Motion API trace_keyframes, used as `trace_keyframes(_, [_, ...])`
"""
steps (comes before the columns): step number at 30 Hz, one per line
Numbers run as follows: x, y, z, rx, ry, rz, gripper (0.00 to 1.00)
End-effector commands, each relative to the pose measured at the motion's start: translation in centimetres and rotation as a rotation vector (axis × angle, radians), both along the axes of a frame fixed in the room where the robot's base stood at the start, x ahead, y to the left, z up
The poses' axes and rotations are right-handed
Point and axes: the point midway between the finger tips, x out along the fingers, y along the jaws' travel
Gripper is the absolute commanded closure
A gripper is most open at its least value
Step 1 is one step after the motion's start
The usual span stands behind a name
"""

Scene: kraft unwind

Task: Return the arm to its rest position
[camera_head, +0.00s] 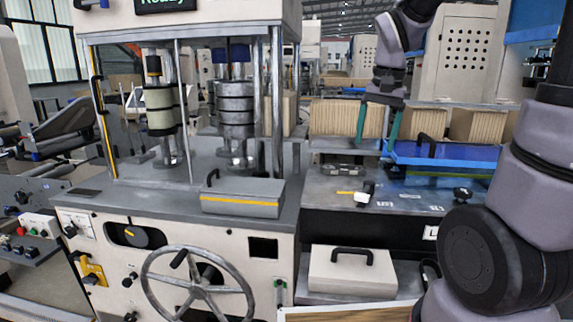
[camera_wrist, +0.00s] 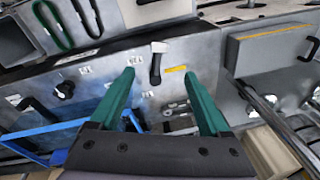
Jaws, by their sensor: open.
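My gripper shows in the head view (camera_head: 378,122) at the upper right, hanging in the air in front of the cardboard stacks. Its two green fingers point down and stand apart with nothing between them. The wrist view shows the same open gripper (camera_wrist: 165,85), its fingers spread over a grey metal panel. A small lever with a pale head (camera_wrist: 156,62) shows beyond and between the fingertips, apart from them. My arm fills the right side of the head view.
A machine with a handwheel (camera_head: 198,287) stands at left. A grey box with a yellow stripe (camera_head: 243,196) sits on its top. A white handled box (camera_head: 352,271) is low at centre. A blue tray (camera_head: 445,155) lies right of the gripper. Cardboard stacks (camera_head: 345,117) stand behind.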

Motion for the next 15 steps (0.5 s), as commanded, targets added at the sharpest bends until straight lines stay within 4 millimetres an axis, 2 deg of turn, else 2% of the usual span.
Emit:
trace_keyframes(1, [-1.2, -0.3, 1.5, 0.014, -0.056, 0.008, 0.20])
trace_keyframes(6, [-5.0, -0.8, 5.0, 0.051, -0.230, 0.056, 0.20])
trace_keyframes(12, [-8.7, -1.2, 7.4, 0.071, -0.401, 0.102, 0.20])
trace_keyframes(15, [-9.8, -1.2, 7.9, 0.074, -0.454, 0.116, 0.20])
